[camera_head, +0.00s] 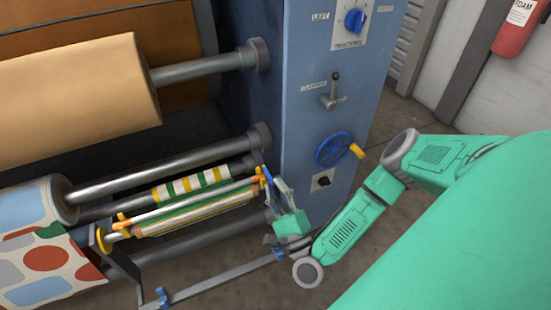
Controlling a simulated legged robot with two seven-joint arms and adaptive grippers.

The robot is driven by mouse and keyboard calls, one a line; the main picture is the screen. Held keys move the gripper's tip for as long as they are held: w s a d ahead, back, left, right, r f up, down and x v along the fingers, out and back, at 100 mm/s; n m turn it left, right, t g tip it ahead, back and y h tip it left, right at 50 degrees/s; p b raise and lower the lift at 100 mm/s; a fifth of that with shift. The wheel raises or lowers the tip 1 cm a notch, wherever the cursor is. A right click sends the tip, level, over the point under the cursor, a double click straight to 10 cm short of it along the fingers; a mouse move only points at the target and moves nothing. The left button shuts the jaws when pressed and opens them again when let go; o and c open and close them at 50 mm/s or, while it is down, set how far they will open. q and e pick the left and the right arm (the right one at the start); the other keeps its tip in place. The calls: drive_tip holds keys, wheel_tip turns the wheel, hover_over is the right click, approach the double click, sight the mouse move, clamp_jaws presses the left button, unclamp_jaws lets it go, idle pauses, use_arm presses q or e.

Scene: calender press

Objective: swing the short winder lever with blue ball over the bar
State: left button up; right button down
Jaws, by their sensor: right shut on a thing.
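My right gripper (269,178) reaches in from the right, by the blue cabinet's lower left edge. Its grey fingers are shut on the short winder lever (266,171) at the right end of the winder bars. Only a small blue part of the lever shows between the fingers; its ball is not clear to make out. A thin silver bar (190,203) with orange end pieces runs left from there to a yellow end plate. I cannot tell whether the lever is over the bar. My left gripper is not in view.
The blue cabinet (312,110) carries a blue handwheel (333,150) with a yellow knob, a grey lever (333,92) and a blue dial. A patterned roll (35,205) and a tan roll (80,95) lie left. A low grey rail (220,278) with blue brackets runs below.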

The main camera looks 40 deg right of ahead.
drive_tip(key=shift+w, duration=0.1)
drive_tip(key=c, duration=1.5)
unclamp_jaws()
drive_tip(key=shift+c, duration=0.2)
